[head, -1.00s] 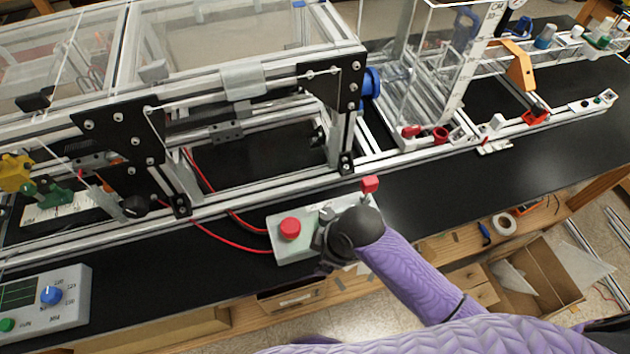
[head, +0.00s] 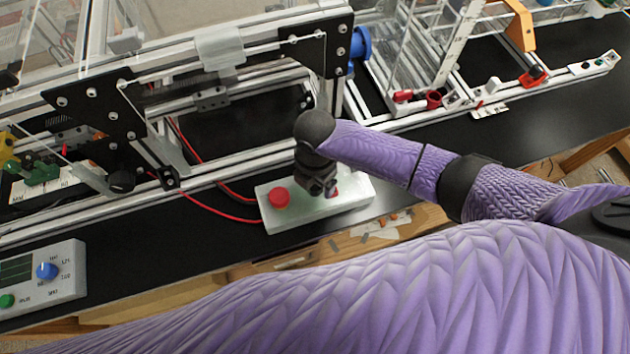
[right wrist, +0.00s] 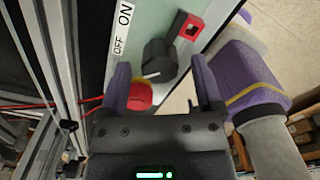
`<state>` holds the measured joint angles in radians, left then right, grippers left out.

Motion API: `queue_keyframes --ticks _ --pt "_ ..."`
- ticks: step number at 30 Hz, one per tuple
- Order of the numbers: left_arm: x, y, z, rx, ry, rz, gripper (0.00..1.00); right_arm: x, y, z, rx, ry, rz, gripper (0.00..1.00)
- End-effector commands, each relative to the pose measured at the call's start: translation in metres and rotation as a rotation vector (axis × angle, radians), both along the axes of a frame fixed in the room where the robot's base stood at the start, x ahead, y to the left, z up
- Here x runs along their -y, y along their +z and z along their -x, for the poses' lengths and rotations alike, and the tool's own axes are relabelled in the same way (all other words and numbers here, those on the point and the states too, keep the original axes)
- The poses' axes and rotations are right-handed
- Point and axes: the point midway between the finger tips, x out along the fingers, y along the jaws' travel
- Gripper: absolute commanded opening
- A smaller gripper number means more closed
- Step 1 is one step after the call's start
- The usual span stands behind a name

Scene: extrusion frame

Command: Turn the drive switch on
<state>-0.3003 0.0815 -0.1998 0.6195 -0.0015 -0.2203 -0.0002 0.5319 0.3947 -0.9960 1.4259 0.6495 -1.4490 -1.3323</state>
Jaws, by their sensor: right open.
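The pale green control box (head: 345,205) lies on the black bench top and shows close up in the right wrist view (right wrist: 142,38). A red push button (head: 279,197) is on the same box, also in the right wrist view (right wrist: 140,97). My right gripper (head: 318,190) is over the box. Its open purple fingers (right wrist: 160,66) are on either side of the knob; contact is unclear. My left gripper is out of view.
A panel with a blue knob (head: 47,270) is at left. Black bench top is bare right of the box.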

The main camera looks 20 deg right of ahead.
Motion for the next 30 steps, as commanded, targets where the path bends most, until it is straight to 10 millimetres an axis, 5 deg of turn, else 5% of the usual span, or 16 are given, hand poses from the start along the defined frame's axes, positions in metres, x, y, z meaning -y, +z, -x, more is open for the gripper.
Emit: queue_keyframes --ticks 11,22,30 --pt "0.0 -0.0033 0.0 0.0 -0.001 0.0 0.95 0.0 -0.0119 0.0002 0.001 -0.002 -0.001 0.81" --pt "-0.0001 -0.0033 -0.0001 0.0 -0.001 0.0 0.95 -0.0001 -0.0117 0.0001 0.001 -0.002 -0.001 0.03" --pt "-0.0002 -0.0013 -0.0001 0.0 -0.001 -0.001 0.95 -0.0001 -0.011 0.0001 0.001 -0.017 0.0 0.0"
